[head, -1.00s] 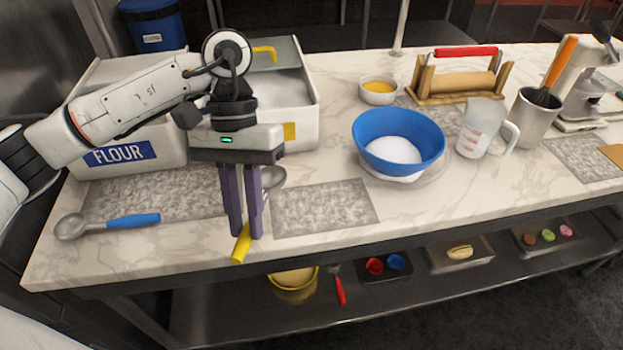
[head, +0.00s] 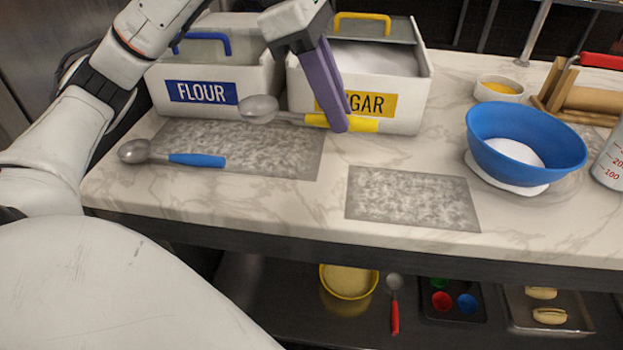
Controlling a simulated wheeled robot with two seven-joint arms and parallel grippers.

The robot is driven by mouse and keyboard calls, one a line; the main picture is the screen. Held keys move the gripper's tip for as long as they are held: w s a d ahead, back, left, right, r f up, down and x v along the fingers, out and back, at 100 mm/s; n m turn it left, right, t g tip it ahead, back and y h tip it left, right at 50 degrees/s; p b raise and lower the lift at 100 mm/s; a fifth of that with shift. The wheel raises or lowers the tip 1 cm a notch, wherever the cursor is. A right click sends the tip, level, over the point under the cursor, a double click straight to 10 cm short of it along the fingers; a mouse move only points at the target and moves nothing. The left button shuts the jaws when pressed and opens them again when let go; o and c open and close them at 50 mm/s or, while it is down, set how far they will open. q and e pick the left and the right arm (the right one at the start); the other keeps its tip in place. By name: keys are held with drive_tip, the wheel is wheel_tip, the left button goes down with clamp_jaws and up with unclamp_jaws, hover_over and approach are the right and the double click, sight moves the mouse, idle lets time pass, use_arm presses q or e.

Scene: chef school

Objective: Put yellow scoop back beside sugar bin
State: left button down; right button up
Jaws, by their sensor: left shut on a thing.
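The yellow scoop (head: 356,124) has a yellow handle and a metal bowl (head: 259,109) that points left. My left gripper (head: 334,122) is shut on its handle and holds it roughly level, in front of the sugar bin. The white sugar bin (head: 407,122) has a yellow label, partly covered by my gripper and the scoop. Its lid with a yellow handle (head: 372,27) sits toward the back, and white sugar shows inside. I cannot tell whether the scoop touches the counter. My right gripper is not in view.
The flour bin (head: 190,110) stands left of the sugar bin. A second mat (head: 415,200) is bare. A blue bowl (head: 525,150) stands right. A lower shelf (head: 270,320) holds trays.

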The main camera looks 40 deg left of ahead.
use_arm(q)
drive_tip(key=shift+a+f+n, duration=0.1)
drive_tip(key=shift+f+n, duration=0.15)
drive_tip(key=shift+n, duration=0.05)
wheel_tip(320, 180, down, 4)
drive_tip(key=shift+f+b, duration=0.2)
drive_tip(key=shift+b, duration=0.35)
wheel_tip(320, 180, down, 5)
drive_tip(key=shift+r+b, duration=0.2)
drive_tip(key=shift+b, duration=0.15)
drive_tip(key=shift+f, duration=0.2)
drive_tip(key=shift+r, duration=0.1)
drive_tip(key=shift+f, duration=0.25)
drive_tip(key=c, duration=1.6)
unclamp_jaws()
drive_tip(key=shift+r, duration=0.1)
